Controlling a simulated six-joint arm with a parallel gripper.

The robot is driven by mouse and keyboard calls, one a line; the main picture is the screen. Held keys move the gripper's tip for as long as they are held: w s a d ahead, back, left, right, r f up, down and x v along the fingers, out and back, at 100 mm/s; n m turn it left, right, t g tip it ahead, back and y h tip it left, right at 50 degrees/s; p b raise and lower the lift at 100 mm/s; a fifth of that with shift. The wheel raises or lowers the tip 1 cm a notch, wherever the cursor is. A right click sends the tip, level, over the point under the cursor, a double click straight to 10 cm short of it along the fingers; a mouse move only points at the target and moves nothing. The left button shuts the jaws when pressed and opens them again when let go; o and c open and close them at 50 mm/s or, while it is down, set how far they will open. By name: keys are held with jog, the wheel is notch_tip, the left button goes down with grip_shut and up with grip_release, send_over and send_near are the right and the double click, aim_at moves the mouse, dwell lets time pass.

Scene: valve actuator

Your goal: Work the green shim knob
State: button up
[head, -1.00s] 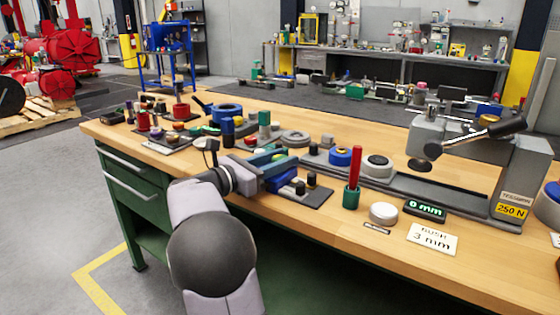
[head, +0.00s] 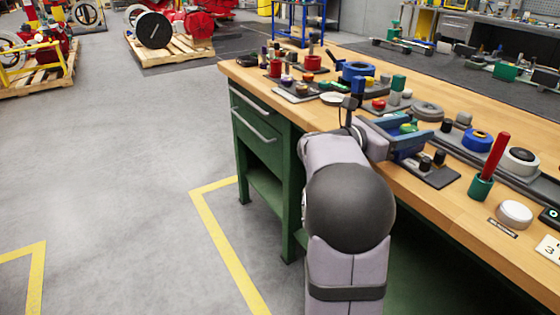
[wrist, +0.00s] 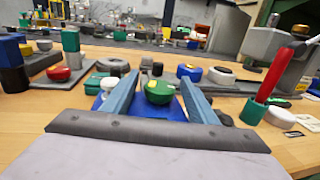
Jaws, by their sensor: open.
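The fingers are open, with a gap on each side of the knob. In the head view the knob (head: 408,128) shows as a small patch of green between the fingers of my gripper (head: 418,127), partly hidden by them. I cannot tell from these views how deep the fingers reach around it.
Black knobs (head: 439,157) stand close by on a dark plate. A red rod in a green cup (head: 481,188), a white disc (head: 514,213) and a blue ring (head: 477,141) lie to the right. A red knob (wrist: 58,73) and blue and green blocks stand left.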

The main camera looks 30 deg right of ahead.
aim_at(403, 131)
jog(key=n+t+p, duration=0.1)
jog(key=n+t, duration=0.1)
jog(key=t, duration=0.1)
jog(key=shift+s+r, duration=0.1)
jog(key=shift+s, duration=0.05)
jog(key=a, duration=0.3)
jog(key=a+b, duration=0.1)
jog(key=a, duration=0.3)
jog(key=shift+w+a+f, duration=0.2)
jog(key=shift+a, duration=0.1)
jog(key=w+n+t, duration=0.1)
jog(key=n, duration=0.1)
jog(key=w+a+n+t, duration=0.1)
jog(key=w+n+t, duration=0.1)
jog(key=w+a+n+t, duration=0.1)
jog(key=w, duration=0.1)
jog(key=shift+w+r+n+t, duration=0.1)
jog(key=shift+w+n+t, duration=0.1)
jog(key=shift+n+t, duration=0.15)
jog(key=w+a+f+n+t+y, duration=0.3)
jog(key=w+a+f+n+y, duration=0.2)
jog(key=a+n, duration=0.3)
jog(key=w+a+f+n+t+y, duration=0.4)
jog(key=a+n, duration=0.5)
jog(key=n, duration=0.3)
jog(key=shift+w+f+n+y, duration=0.35)
jog(key=shift+w+f+y, duration=0.45)
jog(key=shift+w+f, duration=0.7)
